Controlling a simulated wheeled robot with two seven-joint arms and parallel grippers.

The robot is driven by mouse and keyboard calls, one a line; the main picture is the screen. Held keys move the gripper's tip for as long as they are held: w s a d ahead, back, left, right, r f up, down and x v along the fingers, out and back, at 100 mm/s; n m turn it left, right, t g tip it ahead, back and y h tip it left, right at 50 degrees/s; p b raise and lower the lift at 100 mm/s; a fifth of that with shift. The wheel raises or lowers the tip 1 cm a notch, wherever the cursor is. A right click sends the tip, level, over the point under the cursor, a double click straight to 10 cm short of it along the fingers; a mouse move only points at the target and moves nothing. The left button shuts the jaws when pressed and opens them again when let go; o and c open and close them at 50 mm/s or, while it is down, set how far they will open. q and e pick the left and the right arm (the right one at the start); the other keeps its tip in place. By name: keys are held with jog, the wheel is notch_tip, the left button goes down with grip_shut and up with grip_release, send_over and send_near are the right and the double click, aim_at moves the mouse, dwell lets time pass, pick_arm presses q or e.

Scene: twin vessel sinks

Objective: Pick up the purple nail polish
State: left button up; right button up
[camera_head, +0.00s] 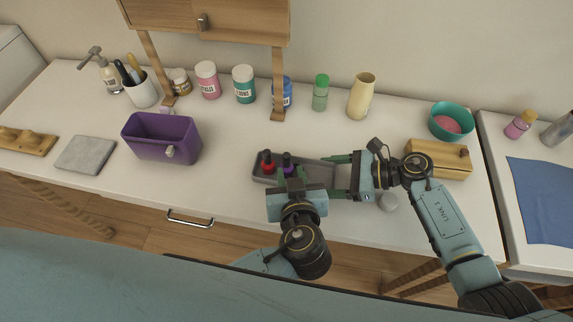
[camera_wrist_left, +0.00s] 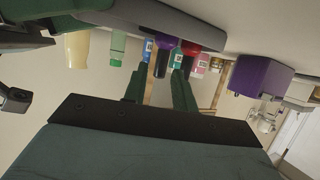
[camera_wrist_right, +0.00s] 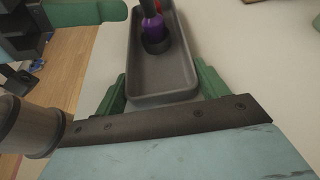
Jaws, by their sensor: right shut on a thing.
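The purple nail polish (camera_head: 287,168), dark-capped, stands upright in a grey tray (camera_head: 320,172) on the counter, beside a red nail polish (camera_head: 267,168). The purple bottle also shows in the right wrist view (camera_wrist_right: 153,27), in a dark round holder at the tray's far end. My left gripper (camera_head: 291,180) is open at the tray's near side. In the left wrist view its fingers (camera_wrist_left: 160,80) are apart, with the purple bottle (camera_wrist_left: 166,44) just beyond them. My right gripper (camera_head: 335,176) is shut on the tray's right end, one finger along each side (camera_wrist_right: 162,90).
A purple bin (camera_head: 150,150) stands left of the tray. Bottles and jars line the back, including a green bottle (camera_head: 320,95) and a yellow vase (camera_head: 361,98). A wooden box (camera_head: 440,160) stands right of my right gripper. The counter between bin and tray is clear.

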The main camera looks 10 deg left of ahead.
aim_at(287, 164)
pick_arm(q)
jog(key=shift+x, duration=3.2)
jog(key=shift+a, duration=0.15)
jog(key=shift+s, duration=0.1)
jog(key=shift+c, duration=0.2)
grip_shut()
notch_tip(287, 164, up, 10)
jog(key=shift+r, duration=0.1)
